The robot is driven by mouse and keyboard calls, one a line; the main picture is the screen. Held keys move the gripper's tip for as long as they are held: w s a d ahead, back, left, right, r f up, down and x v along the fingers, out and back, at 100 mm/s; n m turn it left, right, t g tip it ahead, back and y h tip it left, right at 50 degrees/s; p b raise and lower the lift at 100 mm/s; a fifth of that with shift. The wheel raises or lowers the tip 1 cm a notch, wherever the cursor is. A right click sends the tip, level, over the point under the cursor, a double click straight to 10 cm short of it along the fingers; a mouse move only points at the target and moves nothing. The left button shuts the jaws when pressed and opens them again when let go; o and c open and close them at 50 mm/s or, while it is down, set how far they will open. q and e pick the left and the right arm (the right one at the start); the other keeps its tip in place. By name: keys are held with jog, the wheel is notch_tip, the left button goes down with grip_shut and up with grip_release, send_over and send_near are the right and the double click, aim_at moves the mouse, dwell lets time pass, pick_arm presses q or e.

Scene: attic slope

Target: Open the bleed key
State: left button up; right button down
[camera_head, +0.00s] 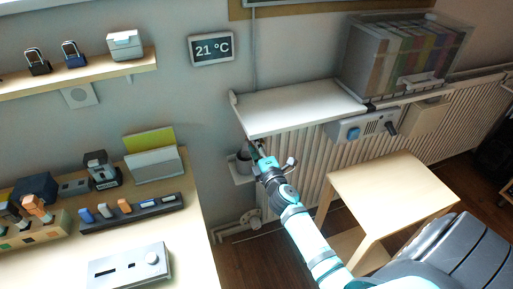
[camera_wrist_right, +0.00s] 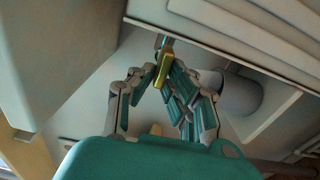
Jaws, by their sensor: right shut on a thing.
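My right gripper (camera_head: 262,160) reaches to the left end of the white radiator (camera_head: 300,152), just under its shelf. In the right wrist view my right gripper (camera_wrist_right: 160,80) is shut on the bleed key (camera_wrist_right: 163,66), a small yellow piece between the fingertips. Its upper end meets a small fitting close to the pale radiator edge. How far the key is turned cannot be told. In the head view the key is hidden by the gripper. My left gripper is not in view.
A grey cup (camera_head: 243,160) stands on a small wall ledge (camera_head: 240,177) close beside my right gripper; the white shelf (camera_head: 300,106) hangs just above. A light wooden table (camera_head: 390,190) stands right of my arm. A desk (camera_head: 195,250) with several items is at left.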

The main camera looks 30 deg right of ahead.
jog(key=shift+f+n, duration=0.1)
jog(key=shift+n, duration=0.2)
jog(key=c, duration=1.6)
grip_release()
jog(key=shift+c, duration=0.2)
jog(key=shift+s, duration=0.1)
jog(key=v, duration=1.2)
jog(key=shift+a, duration=0.1)
